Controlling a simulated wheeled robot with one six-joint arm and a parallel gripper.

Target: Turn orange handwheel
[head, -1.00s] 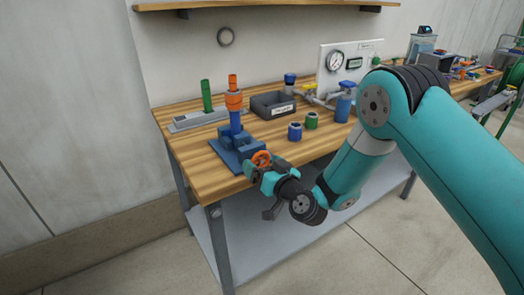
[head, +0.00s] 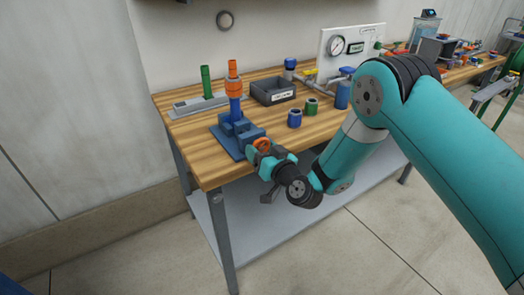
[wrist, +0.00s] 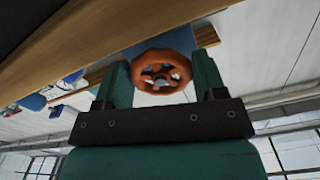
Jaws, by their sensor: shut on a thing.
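The orange handwheel (head: 263,144) is on the front of the blue vise-like fixture (head: 233,137) at the workbench's front left corner. In the wrist view the spoked handwheel (wrist: 161,72) sits between the two teal fingers of my gripper (wrist: 162,80). My gripper (head: 268,155) is shut on the handwheel in the head view, reaching it from the front of the bench. The lower part of the wheel is partly hidden by my gripper in the head view.
Behind the fixture are a green post on a grey plate (head: 206,82) and a dark labelled bin (head: 272,91). A blue cap (head: 295,118) and a green cap (head: 312,106) stand to the right. The bench's front edge is close to my gripper.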

